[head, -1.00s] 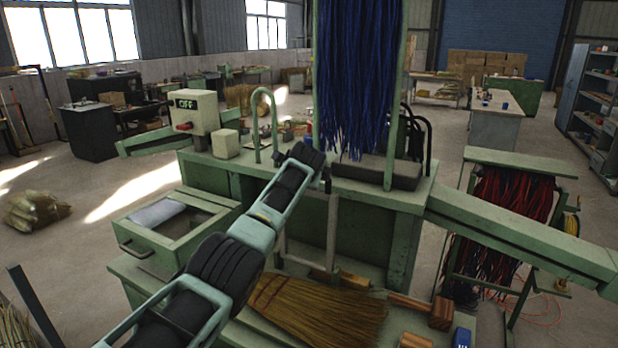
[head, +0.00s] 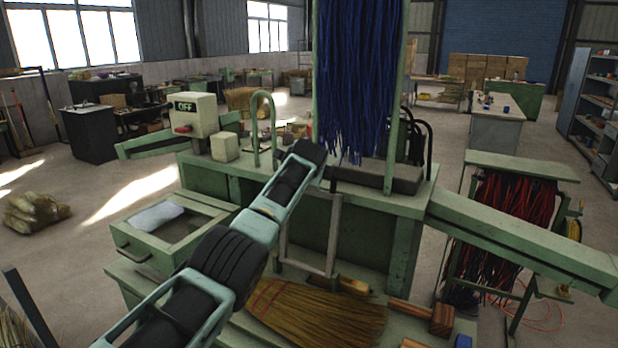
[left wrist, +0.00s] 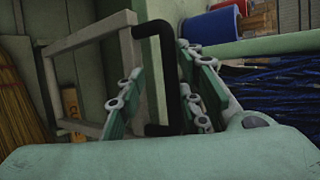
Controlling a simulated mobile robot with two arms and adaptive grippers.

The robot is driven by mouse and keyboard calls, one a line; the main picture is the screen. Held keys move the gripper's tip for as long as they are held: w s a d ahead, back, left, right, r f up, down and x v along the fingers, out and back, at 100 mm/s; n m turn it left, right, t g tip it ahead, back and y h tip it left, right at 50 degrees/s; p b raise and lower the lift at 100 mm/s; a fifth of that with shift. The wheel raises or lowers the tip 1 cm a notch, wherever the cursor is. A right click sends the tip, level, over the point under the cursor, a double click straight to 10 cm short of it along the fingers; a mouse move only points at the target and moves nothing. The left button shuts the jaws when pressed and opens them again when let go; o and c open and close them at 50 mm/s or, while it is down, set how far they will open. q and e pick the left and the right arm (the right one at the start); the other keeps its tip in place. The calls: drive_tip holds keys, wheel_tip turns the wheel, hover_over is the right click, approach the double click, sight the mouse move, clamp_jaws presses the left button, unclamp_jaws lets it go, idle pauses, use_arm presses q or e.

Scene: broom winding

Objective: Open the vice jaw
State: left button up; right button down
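A grey rectangular frame (head: 333,235), which seems to be the vice jaw, stands upright at the front of the green machine. It also shows in the left wrist view (left wrist: 90,42), with a black bent handle (left wrist: 172,75) at its right side. My left gripper (left wrist: 165,98) has its two green fingers apart, with the handle between them. I cannot tell whether either finger touches the handle. In the head view my left arm reaches toward the frame and its fingers are hidden. My right gripper is not in view.
A straw broom (head: 320,315) lies on the lower shelf below the frame. Blue bristles (head: 358,80) hang above the machine top. An open drawer (head: 135,240) juts out at left, and a switch box (head: 192,112) reads OFF. A green beam (head: 520,240) extends right.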

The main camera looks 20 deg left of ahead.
use_arm(q)
drive_tip(key=shift+f, duration=0.2)
drive_tip(key=v, duration=1.2)
idle(0.4)
drive_tip(key=shift+r, duration=0.1)
